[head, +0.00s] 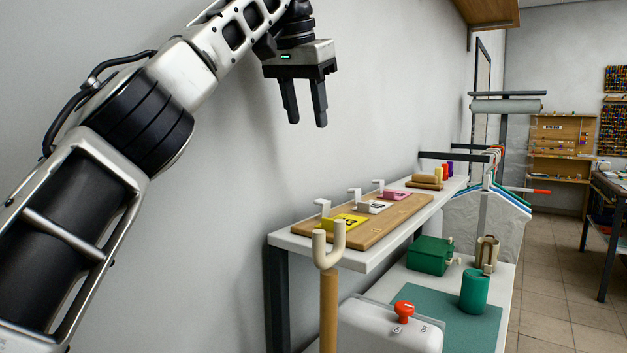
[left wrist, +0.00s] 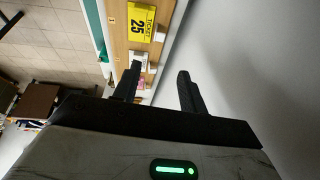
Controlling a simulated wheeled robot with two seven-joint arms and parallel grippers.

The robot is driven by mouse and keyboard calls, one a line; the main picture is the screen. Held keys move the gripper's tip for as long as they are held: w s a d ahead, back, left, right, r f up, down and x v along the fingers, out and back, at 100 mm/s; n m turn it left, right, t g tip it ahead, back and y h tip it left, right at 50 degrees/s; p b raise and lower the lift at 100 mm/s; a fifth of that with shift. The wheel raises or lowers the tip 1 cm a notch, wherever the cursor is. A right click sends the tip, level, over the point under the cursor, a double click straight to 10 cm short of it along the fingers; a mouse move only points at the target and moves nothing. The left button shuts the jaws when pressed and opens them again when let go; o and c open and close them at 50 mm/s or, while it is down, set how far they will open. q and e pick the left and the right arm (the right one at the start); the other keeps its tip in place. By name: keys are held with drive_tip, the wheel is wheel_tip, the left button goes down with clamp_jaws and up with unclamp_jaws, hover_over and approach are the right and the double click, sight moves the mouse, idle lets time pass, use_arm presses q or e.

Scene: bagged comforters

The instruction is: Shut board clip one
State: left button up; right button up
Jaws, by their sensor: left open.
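A wooden board (head: 396,219) lies on a white shelf, with several white clips in a row along it. The nearest clip (head: 323,208) stands with its lever raised beside a yellow ticket (head: 345,222). The middle clip (head: 355,197) is by a white ticket, and the far clip (head: 378,187) is by a pink ticket. In the left wrist view the yellow ticket (left wrist: 141,24) reads 25, and a small mark like a 1 shows on the board near it. My left gripper (head: 305,123) is open and empty, pointing down, above and apart from the board. My right gripper is not in view.
A wooden post with a pale forked top (head: 329,245) stands before the shelf's near end. Below are a green box (head: 430,254), a teal cylinder (head: 474,291) and a white case with a red knob (head: 390,328). Air above the board is clear.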

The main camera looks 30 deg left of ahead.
sight(321, 200)
use_arm(q)
drive_tip(key=x, duration=1.6)
clamp_jaws()
